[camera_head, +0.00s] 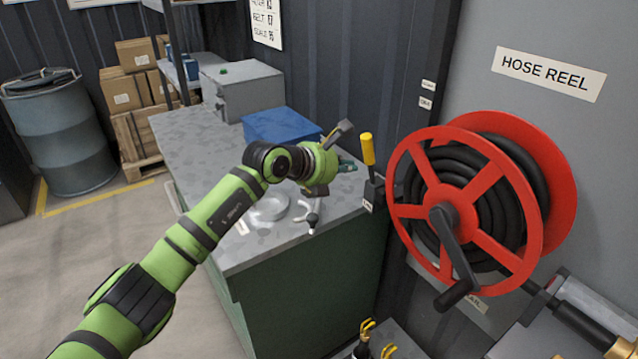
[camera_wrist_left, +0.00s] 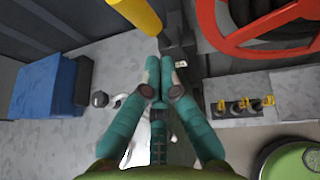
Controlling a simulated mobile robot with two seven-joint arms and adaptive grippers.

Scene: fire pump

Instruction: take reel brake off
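The reel brake is a lever with a yellow grip (camera_head: 368,150) standing upright on a dark base (camera_head: 374,195) at the counter's right edge, beside the hose reel. Its yellow grip also shows at the top of the left wrist view (camera_wrist_left: 138,14). The red hose reel (camera_head: 470,195) carries black hose and a black crank. My left gripper (camera_head: 350,165) is just left of the lever, apart from it. In the left wrist view its teal fingers (camera_wrist_left: 160,66) come together at the tips, with nothing seen between them. My right gripper is out of view.
A blue bin (camera_head: 282,125), a grey box (camera_head: 242,90), a glass-like dish (camera_head: 268,207) and a small dark-knobbed fitting (camera_head: 311,217) are on the grey counter (camera_head: 185,140). Yellow-handled valves (camera_head: 367,328) are low in front. A drum (camera_head: 60,130) stands far left.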

